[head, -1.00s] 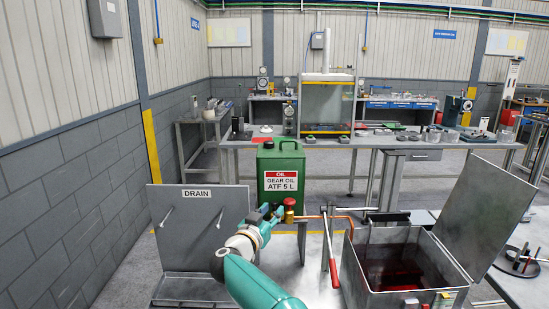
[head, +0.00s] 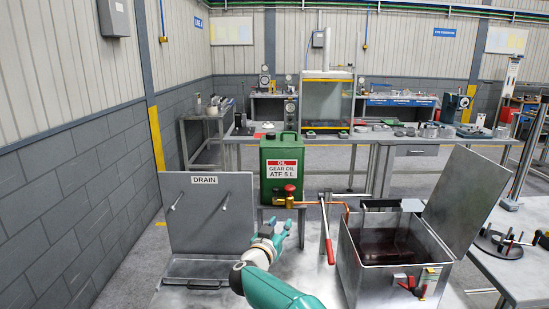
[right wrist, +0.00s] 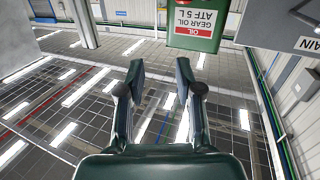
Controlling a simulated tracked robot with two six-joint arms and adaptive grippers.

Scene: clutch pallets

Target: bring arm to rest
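My right gripper (head: 281,232) is in front of the green oil can (head: 283,160), below the red valve knob (head: 290,188) and apart from it. In the right wrist view, its two fingers stand apart with nothing between them (right wrist: 160,75), and only the tiled floor shows beyond. The can's lower part with its label (right wrist: 195,25) shows past the fingers at the top of that view. My left gripper is in neither view.
A red-handled lever (head: 328,235) stands right of my right gripper. Farther right is an open metal tank (head: 375,285) with its lid (head: 468,197) raised. A DRAIN panel (head: 207,225) stands left. A workbench (head: 255,140) is behind. Floor at left is clear.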

